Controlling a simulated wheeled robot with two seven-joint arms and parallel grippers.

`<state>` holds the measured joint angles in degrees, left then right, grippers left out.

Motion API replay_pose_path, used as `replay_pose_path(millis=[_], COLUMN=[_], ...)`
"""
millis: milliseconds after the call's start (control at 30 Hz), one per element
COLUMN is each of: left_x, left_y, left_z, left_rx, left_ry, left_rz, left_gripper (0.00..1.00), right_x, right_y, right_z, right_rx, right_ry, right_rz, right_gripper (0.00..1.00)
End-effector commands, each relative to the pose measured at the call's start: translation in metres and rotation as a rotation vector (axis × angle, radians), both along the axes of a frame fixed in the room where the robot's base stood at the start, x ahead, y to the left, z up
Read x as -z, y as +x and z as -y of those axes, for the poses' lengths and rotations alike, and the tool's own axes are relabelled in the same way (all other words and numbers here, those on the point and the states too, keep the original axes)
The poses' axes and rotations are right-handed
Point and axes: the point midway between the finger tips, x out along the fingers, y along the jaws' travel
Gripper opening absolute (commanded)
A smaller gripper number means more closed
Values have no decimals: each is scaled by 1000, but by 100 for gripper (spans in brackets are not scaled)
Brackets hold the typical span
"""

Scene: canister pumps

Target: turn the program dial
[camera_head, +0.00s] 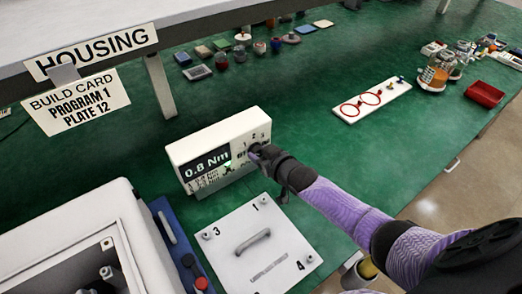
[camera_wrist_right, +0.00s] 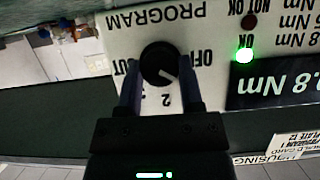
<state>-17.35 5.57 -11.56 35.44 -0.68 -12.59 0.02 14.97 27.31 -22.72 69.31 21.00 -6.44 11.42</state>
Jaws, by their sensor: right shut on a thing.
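A white controller box (camera_head: 196,146) stands on the green bench, its screen (camera_head: 207,164) reading 0.8 Nm. In the right wrist view, upside down, its black round program dial (camera_wrist_right: 158,60) sits under the word PROGRAM. The dial's white pointer mark points down and right, between OFF and 2; a finger covers any label there. My right gripper (camera_wrist_right: 160,88) has one finger on each side of the dial and is shut on it. In the head view my right gripper (camera_head: 258,152) hides most of the dial. The build card (camera_head: 77,103) reads PROGRAM 1, PLATE 12. My left gripper is out of view.
A green light (camera_wrist_right: 244,55) glows beside OK. A white plate (camera_head: 240,268) with a handle and numbered corners lies before the box. A white open-fronted machine (camera_head: 130,225) stands at left. A board with red rings (camera_head: 395,92) and a red tray (camera_head: 484,94) lie right.

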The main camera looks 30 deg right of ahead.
Motion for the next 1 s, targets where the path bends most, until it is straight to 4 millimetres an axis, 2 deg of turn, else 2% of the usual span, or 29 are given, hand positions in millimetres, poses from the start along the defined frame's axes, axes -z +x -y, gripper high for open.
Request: replay_pose_path(millis=[100,300,700,1000], left_x=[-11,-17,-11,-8], left_y=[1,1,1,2], left_z=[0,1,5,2], left_rx=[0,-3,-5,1], left_ry=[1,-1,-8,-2], left_rz=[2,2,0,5], left_gripper=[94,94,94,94], right_x=[-2,0,3,3], right_y=[-1,-1,-1,-1], right_z=[-2,-3,-4,-4], right_rx=[2,2,0,-1], right_ry=[-86,-258,-534,-632], right_rz=[10,32,72,86], right_gripper=[0,0,0,0])
